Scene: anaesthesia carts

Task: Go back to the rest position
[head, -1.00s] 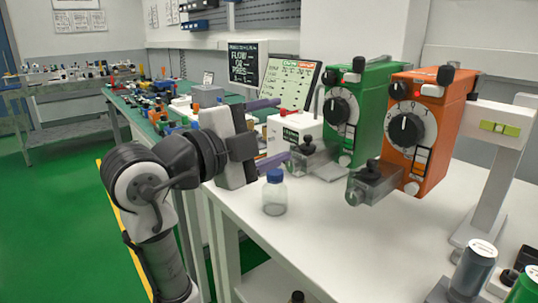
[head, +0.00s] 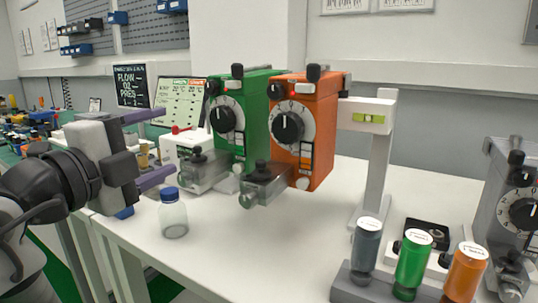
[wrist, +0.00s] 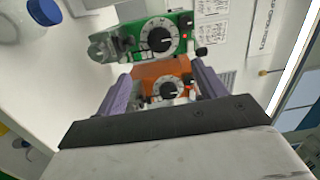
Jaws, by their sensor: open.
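My gripper (head: 160,148) is at the left in the head view. Its two purple fingers are apart and point right, with nothing between them. In the wrist view the fingers (wrist: 160,95) frame the orange vaporizer (wrist: 150,76), which is some way beyond them. The green vaporizer (wrist: 150,42) shows past it. In the head view the green vaporizer (head: 262,105) and the orange vaporizer (head: 322,135) hang side by side above the white bench. A clear bottle with a blue cap (head: 173,215) stands upright on the bench, just below and right of my gripper.
A rack with grey (head: 366,245), green (head: 412,262) and orange (head: 464,275) bottles stands at the front right. A grey vaporizer (head: 520,205) is at the right edge. A white post (head: 378,170) stands behind. The bench (head: 265,245) is clear in the middle.

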